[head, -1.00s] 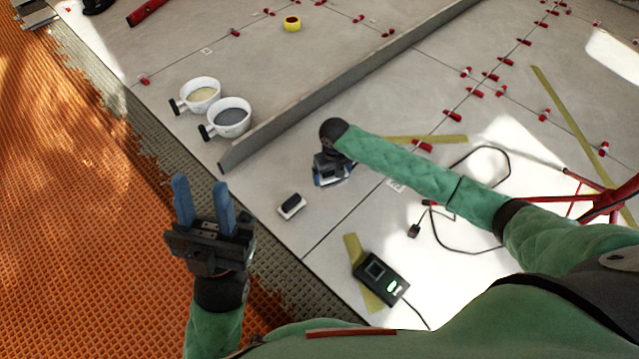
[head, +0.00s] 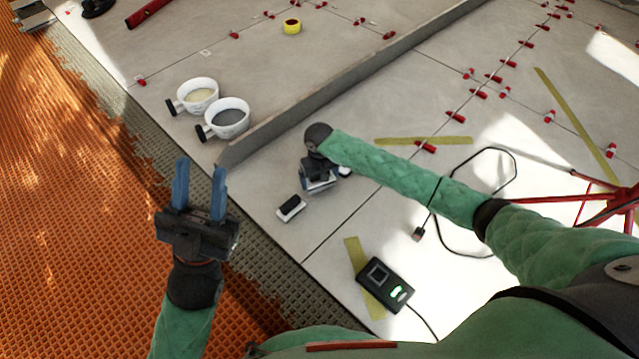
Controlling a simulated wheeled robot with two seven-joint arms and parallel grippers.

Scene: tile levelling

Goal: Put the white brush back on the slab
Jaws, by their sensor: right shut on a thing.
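My right gripper (head: 319,184) points down just above the grey slab (head: 345,228). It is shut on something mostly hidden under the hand. A small white end (head: 345,171), which looks like the white brush, shows at its right side. I cannot tell whether it touches the slab.
Two white cups (head: 227,118) stand left of a long grey straightedge bar (head: 330,98). A black device (head: 384,284) with a cable lies on the slab near me. Red clips (head: 478,92) line the joints. A red stand (head: 600,205) is at right.

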